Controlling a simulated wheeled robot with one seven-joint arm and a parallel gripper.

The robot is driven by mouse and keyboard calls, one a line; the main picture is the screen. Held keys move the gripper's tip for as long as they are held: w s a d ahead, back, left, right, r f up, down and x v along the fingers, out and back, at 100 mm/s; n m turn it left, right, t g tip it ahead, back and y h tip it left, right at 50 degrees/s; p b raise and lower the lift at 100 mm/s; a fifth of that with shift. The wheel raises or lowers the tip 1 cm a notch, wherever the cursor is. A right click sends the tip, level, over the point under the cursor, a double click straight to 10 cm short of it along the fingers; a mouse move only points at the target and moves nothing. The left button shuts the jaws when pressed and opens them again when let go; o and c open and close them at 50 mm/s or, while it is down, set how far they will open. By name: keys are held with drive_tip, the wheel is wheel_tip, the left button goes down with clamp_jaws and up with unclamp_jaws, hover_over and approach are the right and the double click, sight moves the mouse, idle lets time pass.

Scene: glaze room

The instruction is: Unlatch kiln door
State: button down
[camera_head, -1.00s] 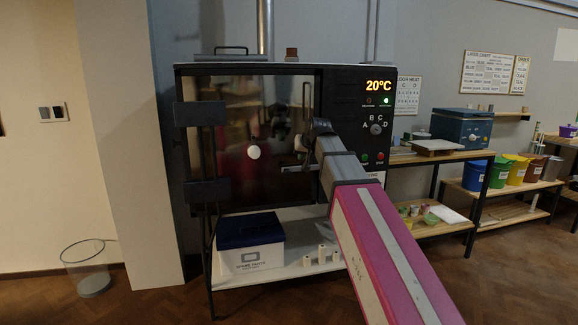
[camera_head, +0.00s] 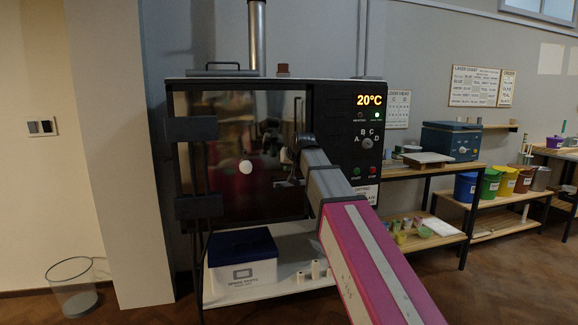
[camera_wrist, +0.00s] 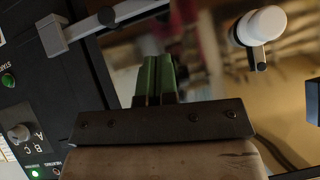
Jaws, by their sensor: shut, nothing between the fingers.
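The kiln door (camera_head: 225,195) is a dark glossy panel, shut, with hinges (camera_head: 190,128) on its left side. A white knob (camera_head: 245,167) sticks out of it and also shows in the wrist view (camera_wrist: 266,24). A metal latch bar (camera_wrist: 125,14) runs from a grey block (camera_wrist: 52,36) by the control panel across the door's right edge. In the head view the bar (camera_head: 281,184) shows just below my gripper (camera_head: 286,158). My gripper, with green fingers (camera_wrist: 156,75) in the wrist view, is shut and empty in front of the door, apparently apart from the bar. My wrist partly hides the latch.
The control panel (camera_head: 367,122) right of the door reads 20°C. A vertical metal rod (camera_head: 297,108) shows on the door's upper right. A lidded box (camera_head: 240,273) stands on the shelf below. A wire bin (camera_head: 74,290) stands left; work tables (camera_head: 440,172) stand right.

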sight(279, 189)
drive_tip(key=w+a+f, duration=0.2)
drive_tip(key=w+f, duration=0.2)
drive_tip(key=f, duration=0.3)
drive_tip(key=shift+a+f, duration=0.25)
drive_tip(key=shift+f, duration=0.05)
drive_tip(key=shift+f, duration=0.1)
drive_tip(key=f+n+h, duration=0.1)
drive_tip(key=a+f+h, duration=0.1)
drive_tip(key=f+h, duration=0.1)
drive_tip(key=shift+s+n+t, duration=0.15)
drive_tip(key=shift+n+t, duration=0.25)
drive_tip(key=w+d+f+n+t+h, duration=0.1)
drive_tip(key=d+f+n+t+h, duration=0.3)
drive_tip(key=f+n+h, duration=0.2)
drive_tip(key=shift+w+d+f+h, duration=0.2)
drive_tip(key=shift+d+f+h, duration=0.25)
drive_tip(key=shift+f, duration=0.95)
